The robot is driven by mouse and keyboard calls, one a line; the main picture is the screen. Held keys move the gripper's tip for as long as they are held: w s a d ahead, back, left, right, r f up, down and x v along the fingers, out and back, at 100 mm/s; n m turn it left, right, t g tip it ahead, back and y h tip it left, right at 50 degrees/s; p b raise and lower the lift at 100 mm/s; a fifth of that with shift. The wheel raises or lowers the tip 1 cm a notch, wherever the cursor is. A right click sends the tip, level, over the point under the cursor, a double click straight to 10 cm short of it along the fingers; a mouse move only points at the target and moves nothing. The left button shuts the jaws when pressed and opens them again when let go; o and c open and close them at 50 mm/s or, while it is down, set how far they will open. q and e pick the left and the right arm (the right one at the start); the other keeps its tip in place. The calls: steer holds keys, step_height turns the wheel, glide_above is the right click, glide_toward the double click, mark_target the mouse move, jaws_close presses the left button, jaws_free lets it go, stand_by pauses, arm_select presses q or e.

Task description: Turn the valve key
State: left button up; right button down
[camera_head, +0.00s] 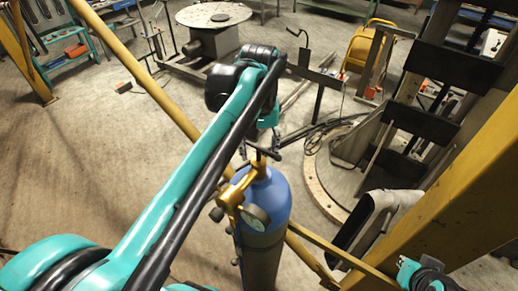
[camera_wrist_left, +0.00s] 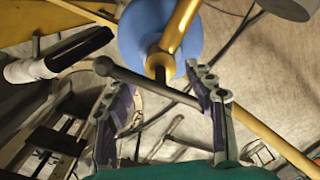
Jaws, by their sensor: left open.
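A gas cylinder (camera_head: 268,195) with a blue top stands upright below my left arm in the head view. It carries a brass valve (camera_head: 234,190) with a round gauge (camera_head: 256,217). The valve key is a dark bar (camera_wrist_left: 140,83) with a rounded knob end, fitted at the brass valve (camera_wrist_left: 178,28) in the left wrist view. My left gripper (camera_wrist_left: 163,105) is open. Its two fingers straddle part of the bar, whose right end is hidden by or meets the right finger; I cannot tell whether they touch. In the head view the left gripper (camera_head: 260,140) is small and partly hidden by my arm.
Yellow beams (camera_head: 450,200) cross the right side, close to the cylinder. A pale slanted duct (camera_head: 385,212) stands between them. A round table (camera_head: 213,15) and a yellow machine (camera_head: 369,46) stand farther back.

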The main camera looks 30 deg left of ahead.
mark_target(259, 147)
arm_select(q)
steer(key=c, duration=1)
steer(key=shift+c, duration=0.3)
steer(key=shift+m, duration=0.3)
steer(key=shift+o, duration=0.3)
steer(key=o, duration=1)
steer(key=shift+r, duration=0.1)
step_height(259, 147, up, 12)
